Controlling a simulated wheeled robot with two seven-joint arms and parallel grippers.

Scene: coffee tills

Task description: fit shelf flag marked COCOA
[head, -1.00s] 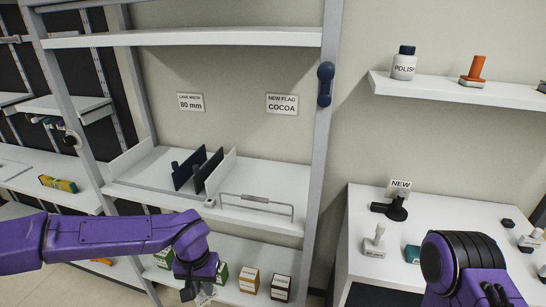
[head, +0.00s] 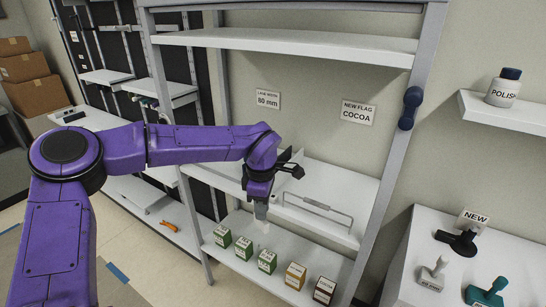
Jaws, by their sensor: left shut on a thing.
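My left gripper (head: 262,216) points down in front of the shelf unit. It is shut on a small pale thing (head: 264,227), too small and blurred to identify. The sign reading NEW FLAG COCOA (head: 358,112) is on the back wall, right of a lane-width sign (head: 268,99). On the lower shelf, a dark box marked COCOA (head: 323,291) stands at the right end, beside a tan box (head: 295,276) and several green boxes (head: 244,248). My right gripper is out of view.
At the right, a white table (head: 410,262) bears a dark object by a NEW sign (head: 474,217), a grey stamp-like object (head: 432,274) and a teal one (head: 487,293). A POLISH bottle (head: 503,88) stands on a wall shelf. A shelf post (head: 392,160) rises beside the table.

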